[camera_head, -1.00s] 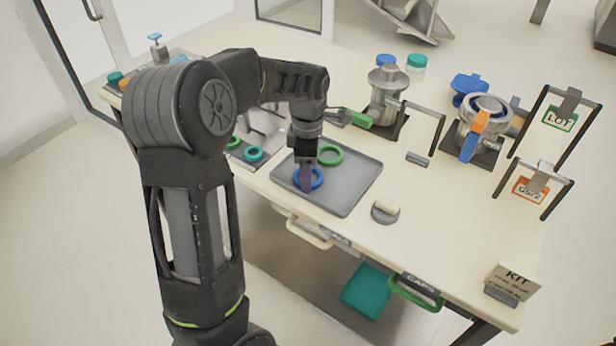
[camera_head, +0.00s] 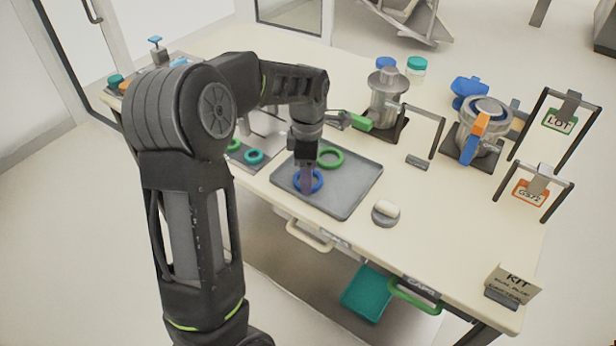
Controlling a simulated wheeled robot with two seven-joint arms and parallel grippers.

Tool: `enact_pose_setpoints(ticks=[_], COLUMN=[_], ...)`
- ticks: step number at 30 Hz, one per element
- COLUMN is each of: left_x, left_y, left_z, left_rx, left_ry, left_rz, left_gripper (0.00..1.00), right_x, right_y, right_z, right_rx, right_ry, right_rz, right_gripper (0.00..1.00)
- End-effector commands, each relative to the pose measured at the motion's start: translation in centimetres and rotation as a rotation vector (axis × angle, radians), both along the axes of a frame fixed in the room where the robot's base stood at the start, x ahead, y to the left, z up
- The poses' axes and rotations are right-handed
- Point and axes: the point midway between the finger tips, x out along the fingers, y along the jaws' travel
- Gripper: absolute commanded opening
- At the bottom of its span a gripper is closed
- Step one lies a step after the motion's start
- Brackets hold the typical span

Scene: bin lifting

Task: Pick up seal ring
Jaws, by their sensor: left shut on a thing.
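A blue seal ring (camera_head: 318,184) and a green seal ring (camera_head: 330,158) are on the grey tray (camera_head: 345,203) in the middle of the table. My left gripper (camera_head: 307,187) points down over the tray and is shut on the blue ring, its fingers hiding part of it. The blue ring looks at or very near the tray surface; I cannot tell if it touches. The green ring lies just behind, apart from the fingers. My right gripper is not in view.
A smaller tray at the left holds a teal ring (camera_head: 254,156) and a green ring (camera_head: 234,144). A small round dish (camera_head: 385,216) stands right of the grey tray. Metal vessels (camera_head: 386,100) and sign frames stand behind and right.

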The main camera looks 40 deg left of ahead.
Motion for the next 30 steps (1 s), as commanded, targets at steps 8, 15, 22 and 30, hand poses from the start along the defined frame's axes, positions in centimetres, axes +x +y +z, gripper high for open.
enact_pose_setpoints(ticks=[8, 15, 22, 30], left_x=[0.1, 0.1, 0.1, 0.0], left_y=[0.0, 0.0, 0.0, 0.0], left_z=[2.8, 7.4, 9.9, 10.0], left_rx=[0.001, 0.000, 0.000, 0.000], left_ry=[-0.005, -0.004, -0.002, 0.000], left_rz=[0.000, 0.000, 0.000, 0.000], left_gripper=[0.27, 0.27, 0.27, 0.27], right_x=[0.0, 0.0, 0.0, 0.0], right_y=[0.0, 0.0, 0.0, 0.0], right_z=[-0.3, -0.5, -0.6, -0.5], right_rx=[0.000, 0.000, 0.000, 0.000], right_ry=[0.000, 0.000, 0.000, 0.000], right_rz=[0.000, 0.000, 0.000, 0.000], right_gripper=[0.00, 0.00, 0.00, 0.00])
